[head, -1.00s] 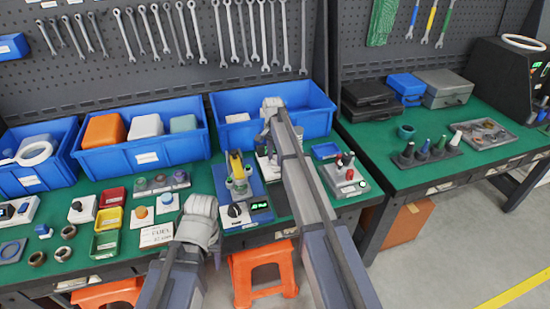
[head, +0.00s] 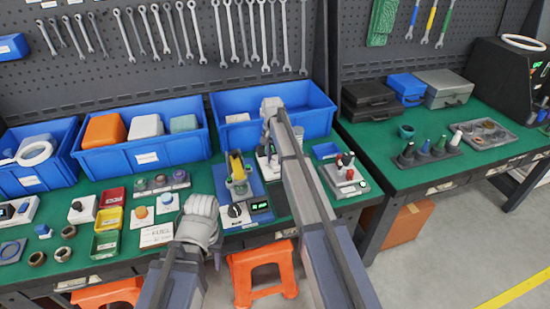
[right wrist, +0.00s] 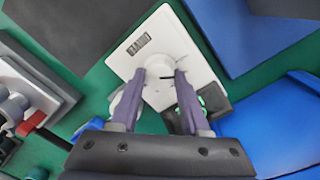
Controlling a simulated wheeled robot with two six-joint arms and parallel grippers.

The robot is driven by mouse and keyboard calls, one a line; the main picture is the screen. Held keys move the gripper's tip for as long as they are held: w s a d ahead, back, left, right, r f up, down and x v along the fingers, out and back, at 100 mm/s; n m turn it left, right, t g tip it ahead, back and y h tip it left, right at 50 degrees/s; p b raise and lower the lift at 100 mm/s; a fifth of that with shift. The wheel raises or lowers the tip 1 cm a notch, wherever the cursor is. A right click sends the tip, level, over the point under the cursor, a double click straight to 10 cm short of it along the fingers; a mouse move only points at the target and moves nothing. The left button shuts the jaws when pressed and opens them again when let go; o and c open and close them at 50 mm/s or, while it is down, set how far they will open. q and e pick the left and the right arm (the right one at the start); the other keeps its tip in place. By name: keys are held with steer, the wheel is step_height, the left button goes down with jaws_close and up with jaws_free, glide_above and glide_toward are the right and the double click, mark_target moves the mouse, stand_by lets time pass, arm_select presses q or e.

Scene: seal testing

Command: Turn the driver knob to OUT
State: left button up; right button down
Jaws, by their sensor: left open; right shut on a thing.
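In the right wrist view, the driver knob (right wrist: 158,93) is a round white knob on a white plate (right wrist: 185,45). The plate has a small dark label, too small to read surely. My right gripper (right wrist: 160,84) is shut on the knob, one finger on each side. A short dark mark shows near the right fingertip; I cannot tell which setting it points to. In the head view my right gripper (head: 268,138) reaches down behind the blue fixture (head: 258,188), over the white plate (head: 268,165), and hides the knob. My left gripper (head: 202,212) is open and empty above the bench front.
The fixture carries a yellow part (head: 237,164), a black dial and a green-lit display (head: 260,206). A grey box with red and black knobs (head: 345,178) stands to the right. Blue bins (head: 145,158) line the back. Small trays and parts crowd the left.

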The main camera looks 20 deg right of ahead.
mark_target(274, 160)
steer(key=shift+n, duration=2.3)
steer(key=shift+c, duration=1.9)
jaws_free()
steer(key=r+p, duration=0.8)
steer(key=shift+a, duration=0.2)
steer(key=shift+f, duration=0.1)
